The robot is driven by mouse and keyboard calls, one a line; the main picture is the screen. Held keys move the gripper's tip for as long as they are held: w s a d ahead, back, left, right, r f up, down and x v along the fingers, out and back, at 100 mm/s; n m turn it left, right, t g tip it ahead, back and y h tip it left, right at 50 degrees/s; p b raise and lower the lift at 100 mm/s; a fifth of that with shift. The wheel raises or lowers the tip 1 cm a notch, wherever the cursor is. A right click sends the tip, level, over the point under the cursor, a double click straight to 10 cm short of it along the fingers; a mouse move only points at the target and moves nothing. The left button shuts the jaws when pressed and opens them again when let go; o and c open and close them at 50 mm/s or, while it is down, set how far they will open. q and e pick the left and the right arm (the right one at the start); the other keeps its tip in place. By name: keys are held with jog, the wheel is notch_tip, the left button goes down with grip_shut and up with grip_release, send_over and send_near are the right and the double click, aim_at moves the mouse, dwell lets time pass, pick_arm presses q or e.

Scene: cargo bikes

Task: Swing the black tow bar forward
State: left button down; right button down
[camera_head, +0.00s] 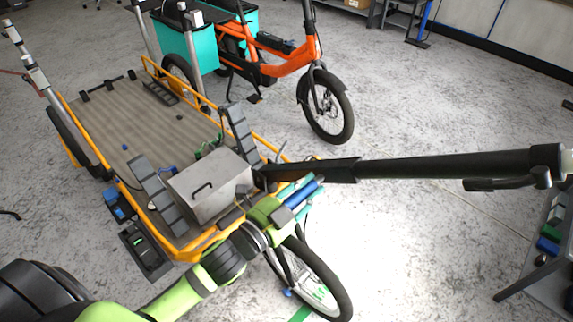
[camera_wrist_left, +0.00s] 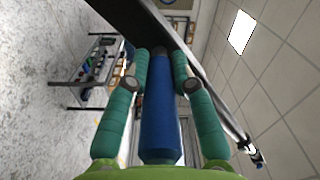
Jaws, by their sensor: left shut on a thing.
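The black tow bar (camera_head: 430,166) reaches across the head view from the cargo bike's front to the right edge, with a fitting at its far end. In the left wrist view it slants across the top (camera_wrist_left: 145,18). My left gripper (camera_head: 306,187) is at the bar's near end, close to the bike's front. Its two teal fingers are closed on a blue cylindrical grip (camera_wrist_left: 158,110), which has a dark top that meets the bar's underside. The exact joint is hard to see. My right gripper is not in view.
The yellow-framed cargo bike (camera_head: 75,110) carries a grey metal box (camera_head: 211,190) behind the bar. An orange bike (camera_head: 290,62) with teal bins stands at the back. A table (camera_head: 545,262) with small items stands at the right. The floor between is clear.

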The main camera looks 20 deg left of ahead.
pick_arm(q)
jog(key=s+d+f+m+b, duration=0.2)
jog(key=d+f+m+b, duration=0.1)
jog(key=f, duration=0.4)
jog(key=shift+d+f+m+b, duration=0.15)
jog(key=shift+d+m+b, duration=0.25)
jog(key=shift+d, duration=0.4)
jog(key=c, duration=1)
grip_release()
jog(key=shift+c, duration=0.2)
jog(key=shift+d, duration=0.1)
jog(key=v, duration=1.2)
